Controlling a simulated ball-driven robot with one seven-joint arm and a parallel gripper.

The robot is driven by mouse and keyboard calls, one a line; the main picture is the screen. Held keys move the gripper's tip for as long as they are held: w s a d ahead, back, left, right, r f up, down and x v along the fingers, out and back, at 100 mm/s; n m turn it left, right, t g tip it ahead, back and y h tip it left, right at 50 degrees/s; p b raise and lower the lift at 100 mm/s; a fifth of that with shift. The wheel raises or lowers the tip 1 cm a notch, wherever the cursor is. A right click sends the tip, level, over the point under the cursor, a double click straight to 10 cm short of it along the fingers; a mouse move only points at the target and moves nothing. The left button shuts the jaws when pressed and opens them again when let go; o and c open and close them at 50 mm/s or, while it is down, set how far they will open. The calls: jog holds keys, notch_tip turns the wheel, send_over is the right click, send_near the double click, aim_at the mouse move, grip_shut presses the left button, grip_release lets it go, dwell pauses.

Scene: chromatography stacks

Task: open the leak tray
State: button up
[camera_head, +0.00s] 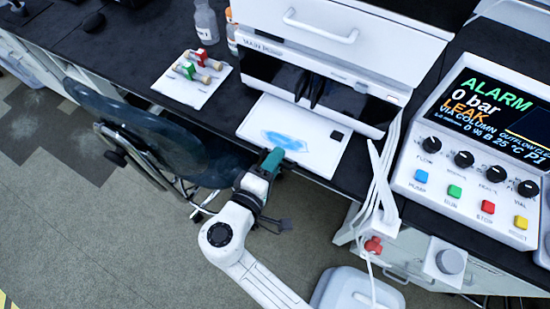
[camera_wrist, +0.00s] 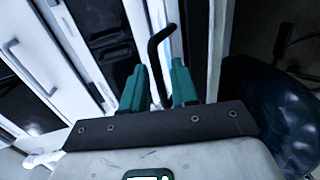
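The leak tray (camera_head: 310,150) is a flat white tray under the MAIN unit. It extends out over the black bench toward the front edge, with a blue puddle on it. My gripper (camera_head: 272,160) is at the tray's front edge, its teal fingers pointing at it; I cannot tell whether they touch. In the wrist view my gripper (camera_wrist: 158,66) has its two teal fingers apart. A black bent bar (camera_wrist: 156,50) shows between or just beyond them; I cannot tell what it belongs to or whether a finger touches it.
The white MAIN unit (camera_head: 330,45) stands behind the tray. A control panel (camera_head: 480,150) reading ALARM and LEAK is at the right. A dark chair (camera_head: 150,130) stands before the bench.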

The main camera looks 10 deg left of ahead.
jog(key=v, duration=1)
jog(key=shift+s, duration=0.15)
jog(key=shift+a, duration=0.15)
